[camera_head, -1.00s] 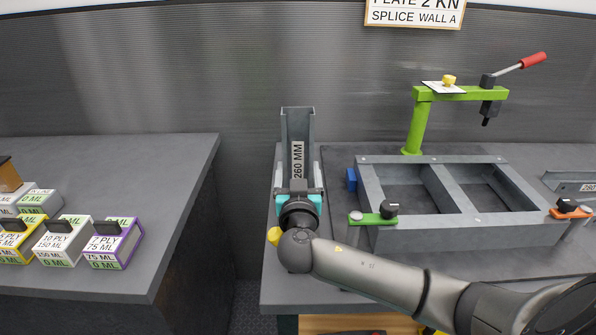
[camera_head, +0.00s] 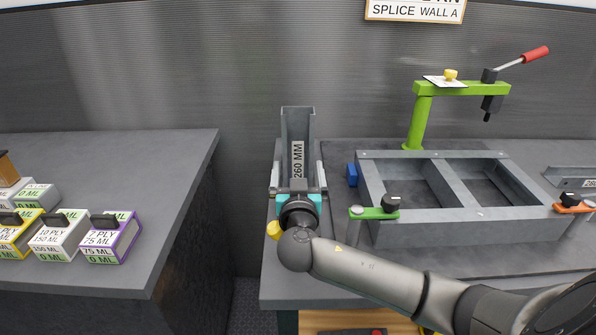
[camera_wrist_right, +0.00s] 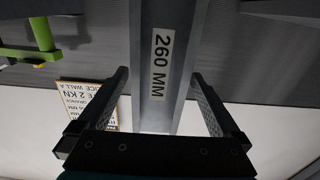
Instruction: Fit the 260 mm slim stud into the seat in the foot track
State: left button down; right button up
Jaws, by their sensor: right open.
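The grey slim stud (camera_head: 298,126), labelled 260 MM, stands upright at the left end of the right-hand bench. It also shows in the right wrist view (camera_wrist_right: 172,104), passing between the fingers. My right gripper (camera_head: 297,178) is open, with one finger on each side of the stud; dark gaps show between fingers and stud in the wrist view (camera_wrist_right: 160,80). The stud's lower end is hidden behind the gripper. A grey metal frame (camera_head: 470,212) lies on the bench to the right; I cannot tell which rail is the foot track, and its seat is not distinguishable. My left gripper is not in view.
A green post with an arm and red-handled clamp (camera_head: 450,88) stands behind the frame. Green (camera_head: 374,213) and orange (camera_head: 573,208) clamps sit at its near corners. A blue block (camera_head: 352,175) is at its left. Boxes (camera_head: 110,238) stand on the left bench (camera_head: 130,165), across a gap.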

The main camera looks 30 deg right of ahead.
jog(key=v, duration=1.5)
jog(key=shift+a, duration=0.15)
jog(key=shift+s+f, duration=0.1)
